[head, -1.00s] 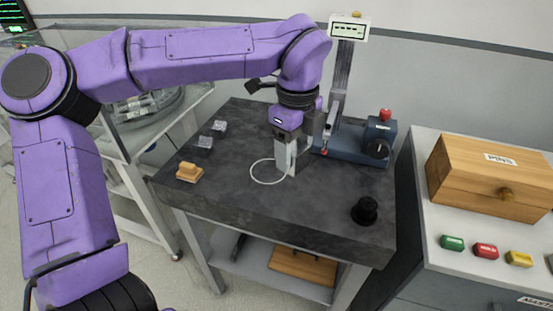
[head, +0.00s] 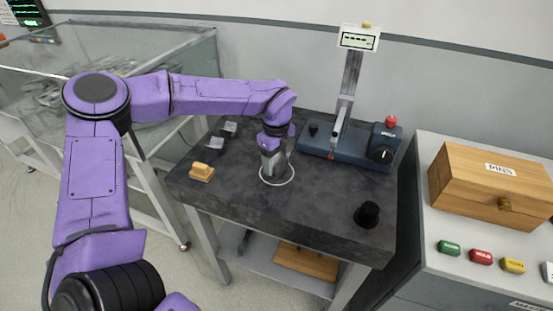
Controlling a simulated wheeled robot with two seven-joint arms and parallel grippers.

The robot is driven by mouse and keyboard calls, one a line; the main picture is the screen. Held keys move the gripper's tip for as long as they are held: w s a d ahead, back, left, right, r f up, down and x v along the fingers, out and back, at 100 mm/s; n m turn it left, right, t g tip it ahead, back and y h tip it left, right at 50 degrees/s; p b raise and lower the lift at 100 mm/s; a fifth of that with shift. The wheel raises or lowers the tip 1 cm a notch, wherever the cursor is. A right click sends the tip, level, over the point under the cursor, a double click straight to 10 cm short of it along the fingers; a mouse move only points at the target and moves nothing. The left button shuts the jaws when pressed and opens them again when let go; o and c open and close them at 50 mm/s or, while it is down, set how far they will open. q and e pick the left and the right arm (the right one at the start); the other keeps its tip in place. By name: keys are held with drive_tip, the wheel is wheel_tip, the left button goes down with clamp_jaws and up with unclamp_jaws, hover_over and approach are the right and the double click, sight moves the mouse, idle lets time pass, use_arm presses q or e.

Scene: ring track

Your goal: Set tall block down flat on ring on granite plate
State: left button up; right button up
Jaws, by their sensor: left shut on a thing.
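The white ring (head: 293,174) is marked on the dark granite plate (head: 325,205). My left gripper (head: 271,165) points down over the ring, its jaws shut on the tall block. The grey block is mostly hidden by the gripper and is hard to tell from the fingers. The lower end of gripper and block shows inside the ring's outline, left of its middle. I cannot tell whether the block touches the plate. My right gripper is not in view.
A blue gauge stand (head: 350,145) with a display (head: 358,40) stands at the plate's back right. A black knobbed piece (head: 367,214) is at front right. The plate's front middle is clear.

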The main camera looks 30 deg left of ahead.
sight(276, 159)
use_arm(q)
drive_tip(key=shift+r, duration=0.1)
drive_tip(key=shift+d, duration=0.1)
drive_tip(key=o, duration=1.5)
drive_tip(key=shift+f, duration=0.2)
drive_tip(key=shift+o, duration=0.2)
wheel_tip(276, 159, up, 12)
drive_tip(key=b, duration=0.1)
drive_tip(key=shift+r, duration=0.25)
